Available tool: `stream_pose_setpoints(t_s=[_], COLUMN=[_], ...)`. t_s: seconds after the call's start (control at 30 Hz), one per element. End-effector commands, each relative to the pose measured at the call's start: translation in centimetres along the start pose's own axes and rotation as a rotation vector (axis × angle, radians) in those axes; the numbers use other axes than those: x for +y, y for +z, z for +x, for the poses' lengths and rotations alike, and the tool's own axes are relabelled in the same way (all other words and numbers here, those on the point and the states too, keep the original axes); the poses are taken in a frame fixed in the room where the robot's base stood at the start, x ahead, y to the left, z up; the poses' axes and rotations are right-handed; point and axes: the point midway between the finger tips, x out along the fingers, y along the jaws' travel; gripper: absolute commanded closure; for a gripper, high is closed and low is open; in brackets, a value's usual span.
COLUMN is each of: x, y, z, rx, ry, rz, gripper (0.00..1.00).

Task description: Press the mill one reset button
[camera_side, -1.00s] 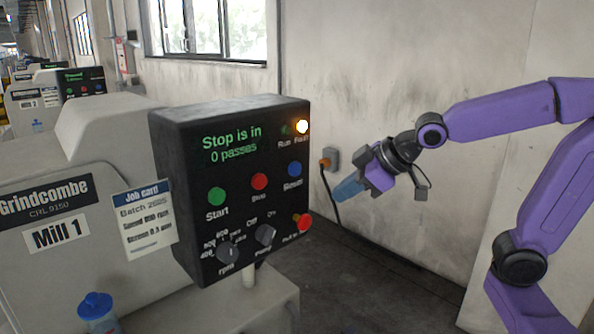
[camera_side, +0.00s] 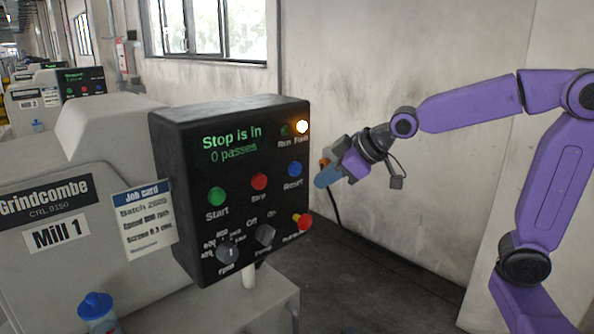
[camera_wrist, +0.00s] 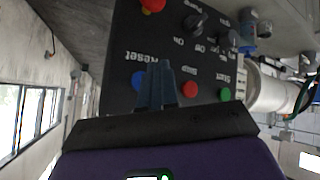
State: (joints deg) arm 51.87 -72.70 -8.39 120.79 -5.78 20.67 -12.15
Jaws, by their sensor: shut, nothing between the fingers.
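The mill one control box (camera_side: 180,190) is black and stands beside the mill with the "Mill 1" label (camera_side: 57,236). Its blue Reset button (camera_side: 295,169) is at the right of the button row, and it also shows in the wrist view (camera_wrist: 138,80), partly hidden behind my fingers. The red Stop button (camera_side: 259,181) and green Start button (camera_side: 217,196) are to its left. The display reads "Stop is in 0 passes" and the Fault lamp (camera_side: 302,127) is lit. My gripper (camera_side: 322,180), with blue fingers, is shut and empty, to the right of the Reset button and apart from it.
Below the buttons are an rpm knob (camera_side: 228,251), another knob (camera_side: 265,234) and a red pull knob with yellow (camera_side: 301,221). A job card (camera_side: 146,218) hangs at the box's left. A blue-capped bottle (camera_side: 97,312) stands at lower left. A wall socket with cable is behind my gripper.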

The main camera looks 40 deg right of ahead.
Motion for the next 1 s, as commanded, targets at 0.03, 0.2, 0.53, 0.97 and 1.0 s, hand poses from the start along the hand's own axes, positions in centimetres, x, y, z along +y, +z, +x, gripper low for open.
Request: stream_pose_setpoints(t_s=[0.03,0.2,0.53,0.97,1.0], x=[0.4,1.3,2.1,2.1,2.1], y=[-0.2,-1.2,-2.0,-2.0,-2.0], z=[0.5,1.8,2.8,2.8,2.8], rx=[-0.003,-0.002,0.001,0.001,0.001], ry=[0.001,0.001,0.001,0.001,0.001], rz=[0.002,0.002,0.0,0.0,0.0], gripper=[1.0,1.0,1.0,1.0,1.0])
